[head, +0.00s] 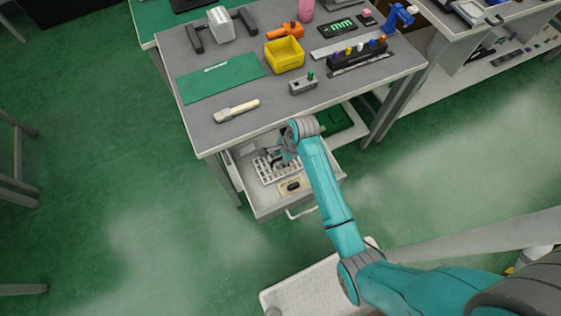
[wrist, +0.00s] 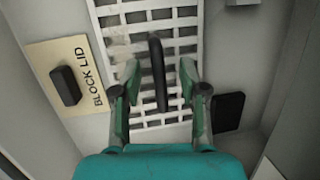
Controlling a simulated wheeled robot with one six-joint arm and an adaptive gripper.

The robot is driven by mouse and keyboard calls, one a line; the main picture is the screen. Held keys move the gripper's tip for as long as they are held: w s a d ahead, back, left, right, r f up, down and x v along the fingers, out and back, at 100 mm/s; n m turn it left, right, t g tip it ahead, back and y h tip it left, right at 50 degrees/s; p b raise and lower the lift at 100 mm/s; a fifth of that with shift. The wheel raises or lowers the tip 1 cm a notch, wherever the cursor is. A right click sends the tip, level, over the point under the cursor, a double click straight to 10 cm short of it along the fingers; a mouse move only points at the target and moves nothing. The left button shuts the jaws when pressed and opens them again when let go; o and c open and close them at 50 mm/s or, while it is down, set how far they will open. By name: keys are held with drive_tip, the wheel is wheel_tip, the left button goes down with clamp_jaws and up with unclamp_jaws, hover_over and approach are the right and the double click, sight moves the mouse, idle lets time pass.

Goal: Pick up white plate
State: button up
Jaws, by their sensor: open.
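A white plate with a grid of slots (head: 267,172) lies in the open drawer under the workbench. In the wrist view the white plate (wrist: 188,21) runs upward from below my gripper, and a dark upright handle (wrist: 158,75) rises from its middle. My gripper (wrist: 160,80) is open, with one finger on each side of the handle. I cannot tell whether the fingers touch it. In the head view my gripper (head: 281,157) is inside the drawer, partly hidden by my arm. The fingers and palm cover the near part of the plate.
The drawer (head: 265,211) has walls close around my gripper. A beige "BLOCK LID" piece (wrist: 64,76) with a black knob lies left of the plate. A black block (wrist: 228,111) lies right. The workbench top (head: 245,135) overhangs the drawer's back and holds a yellow bin (head: 284,55).

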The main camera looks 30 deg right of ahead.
clamp_jaws()
drive_tip(key=shift+r, duration=0.1)
